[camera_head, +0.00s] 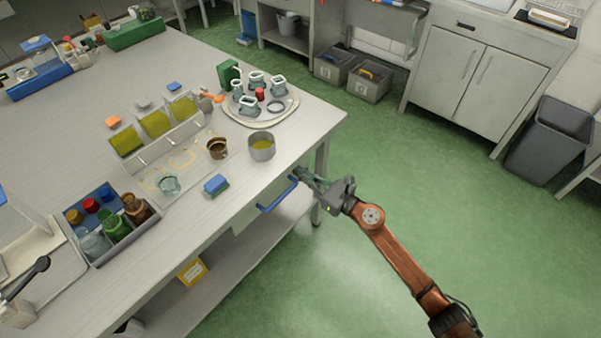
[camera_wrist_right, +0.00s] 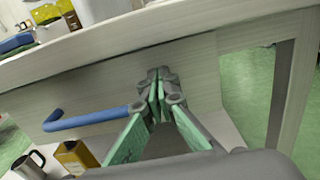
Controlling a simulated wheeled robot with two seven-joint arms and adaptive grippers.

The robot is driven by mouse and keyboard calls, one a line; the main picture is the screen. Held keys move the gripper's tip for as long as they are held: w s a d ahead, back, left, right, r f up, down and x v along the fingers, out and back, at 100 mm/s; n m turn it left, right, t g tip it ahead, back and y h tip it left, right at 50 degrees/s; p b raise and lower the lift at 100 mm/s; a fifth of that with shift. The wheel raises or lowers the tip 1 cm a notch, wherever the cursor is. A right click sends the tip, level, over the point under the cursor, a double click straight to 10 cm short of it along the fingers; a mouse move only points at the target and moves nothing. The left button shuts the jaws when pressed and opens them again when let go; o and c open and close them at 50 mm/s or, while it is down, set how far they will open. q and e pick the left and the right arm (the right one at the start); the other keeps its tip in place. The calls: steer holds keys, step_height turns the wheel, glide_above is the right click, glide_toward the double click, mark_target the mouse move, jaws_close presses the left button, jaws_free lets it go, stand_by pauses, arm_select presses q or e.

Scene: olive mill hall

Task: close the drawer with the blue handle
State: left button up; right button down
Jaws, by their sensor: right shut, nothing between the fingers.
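The drawer (camera_head: 247,221) with the blue handle (camera_head: 277,196) is under the near right edge of the worktable. Its pale front (camera_wrist_right: 95,97) and the blue handle (camera_wrist_right: 85,120) also show in the right wrist view. I see no wide gap at the drawer, but cannot tell whether it is fully flush. My right gripper (camera_head: 300,174) is shut and empty. In the right wrist view its fingertips (camera_wrist_right: 158,78) are at the drawer front, right of the handle; contact is not clear. My left gripper is not in view.
On the worktable (camera_head: 310,125) stand a round tray (camera_head: 230,107) with several cups, a grey pot (camera_head: 262,145), a blue sponge (camera_head: 216,185) and a bottle crate (camera_head: 97,258). A lower shelf holds a yellow box (camera_head: 192,271). The green floor (camera_head: 430,160) beside the table is clear.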

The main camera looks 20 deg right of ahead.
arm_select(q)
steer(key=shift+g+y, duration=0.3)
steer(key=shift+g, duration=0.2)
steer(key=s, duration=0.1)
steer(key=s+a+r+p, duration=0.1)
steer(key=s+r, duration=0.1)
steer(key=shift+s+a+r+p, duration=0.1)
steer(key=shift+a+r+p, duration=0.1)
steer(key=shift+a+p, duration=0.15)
arm_select(e)
steer(key=v, duration=1.3)
steer(key=shift+s+d, duration=0.2)
steer(key=shift+s, duration=0.1)
steer(key=shift+f, duration=0.1)
